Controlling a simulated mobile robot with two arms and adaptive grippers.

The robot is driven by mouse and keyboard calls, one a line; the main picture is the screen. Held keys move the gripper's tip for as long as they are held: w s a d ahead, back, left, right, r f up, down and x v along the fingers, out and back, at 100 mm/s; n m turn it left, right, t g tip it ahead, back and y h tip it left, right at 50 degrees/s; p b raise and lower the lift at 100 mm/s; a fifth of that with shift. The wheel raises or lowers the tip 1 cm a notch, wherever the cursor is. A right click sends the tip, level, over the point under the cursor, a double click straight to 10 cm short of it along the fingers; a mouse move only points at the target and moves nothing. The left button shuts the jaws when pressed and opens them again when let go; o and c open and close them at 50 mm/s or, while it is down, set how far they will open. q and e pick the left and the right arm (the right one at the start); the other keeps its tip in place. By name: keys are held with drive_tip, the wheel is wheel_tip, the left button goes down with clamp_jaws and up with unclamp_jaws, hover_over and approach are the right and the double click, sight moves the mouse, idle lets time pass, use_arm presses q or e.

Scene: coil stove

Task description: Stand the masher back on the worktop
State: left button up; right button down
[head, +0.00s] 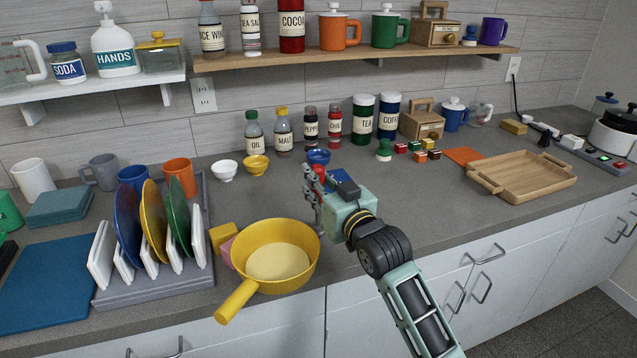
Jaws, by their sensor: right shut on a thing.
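My right gripper (314,185) reaches in from the lower right over the middle of the worktop (420,210). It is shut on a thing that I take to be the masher. The gripper's own fingers and body hide most of it, so I cannot tell its tilt or whether it touches the worktop. My left gripper is not in view.
A yellow pan (280,262) stands left of the gripper at the front edge, beside the plate rack (160,290). A blue bowl (319,157) is just behind the gripper. A wooden tray (522,177) is at right. The worktop between gripper and tray is clear.

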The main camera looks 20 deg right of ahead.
drive_tip(key=shift+f, duration=0.4)
drive_tip(key=c, duration=1.5)
unclamp_jaws()
drive_tip(key=shift+f, duration=0.1)
drive_tip(key=shift+s, duration=0.2)
drive_tip(key=s, duration=0.3)
drive_tip(key=s+d+b, duration=0.1)
drive_tip(key=s, duration=0.3)
drive_tip(key=s+d, duration=0.1)
drive_tip(key=s, duration=0.3)
drive_tip(key=shift+s, duration=0.25)
